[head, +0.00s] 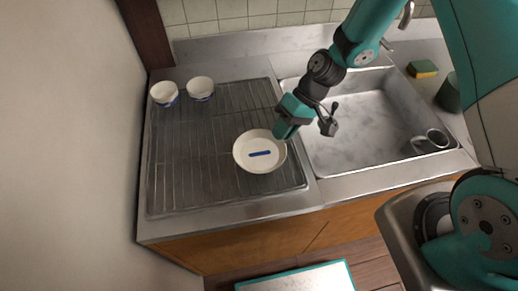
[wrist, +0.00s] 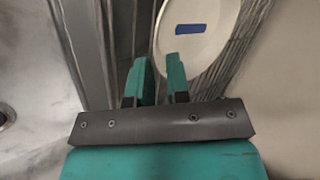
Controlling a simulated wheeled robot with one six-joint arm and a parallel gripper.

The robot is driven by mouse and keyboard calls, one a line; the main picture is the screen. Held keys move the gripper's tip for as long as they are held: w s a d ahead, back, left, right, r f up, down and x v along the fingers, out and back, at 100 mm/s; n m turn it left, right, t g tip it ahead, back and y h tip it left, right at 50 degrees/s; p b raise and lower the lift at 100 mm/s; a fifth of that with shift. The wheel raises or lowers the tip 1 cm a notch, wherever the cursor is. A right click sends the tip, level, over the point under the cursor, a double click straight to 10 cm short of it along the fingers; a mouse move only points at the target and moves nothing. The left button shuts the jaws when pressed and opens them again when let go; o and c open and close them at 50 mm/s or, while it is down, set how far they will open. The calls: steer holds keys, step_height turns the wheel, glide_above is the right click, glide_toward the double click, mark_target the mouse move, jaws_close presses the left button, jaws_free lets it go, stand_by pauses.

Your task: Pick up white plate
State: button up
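The white plate (head: 243,160) lies on the drying rack, near its front right. It is round with a blue bar mark in its middle. In the wrist view the plate (wrist: 210,45) shows beyond the fingertips, mostly to the right, cut off by the top edge. My gripper (head: 287,122) hangs above the rack's right edge, up and to the right of the plate in the head view. In the wrist view my gripper (wrist: 159,68) has its two teal fingers apart with a narrow gap and nothing held between them. The right finger overlaps the plate's edge in that view.
The wire drying rack (head: 200,135) also holds two white bowls with blue bases, the left one (head: 163,93) and the right one (head: 200,87), at the back. A steel sink (head: 360,130) lies right of the rack, with a cup (head: 431,141) in it. A sponge (head: 422,68) sits behind.

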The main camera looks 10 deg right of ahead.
steer(key=shift+x, duration=1)
steer(key=shift+c, duration=0.4)
jaws_close()
steer(key=shift+r, duration=0.15)
step_height(320, 180, up, 20)
steer(key=b, duration=0.1)
steer(key=shift+b, duration=0.35)
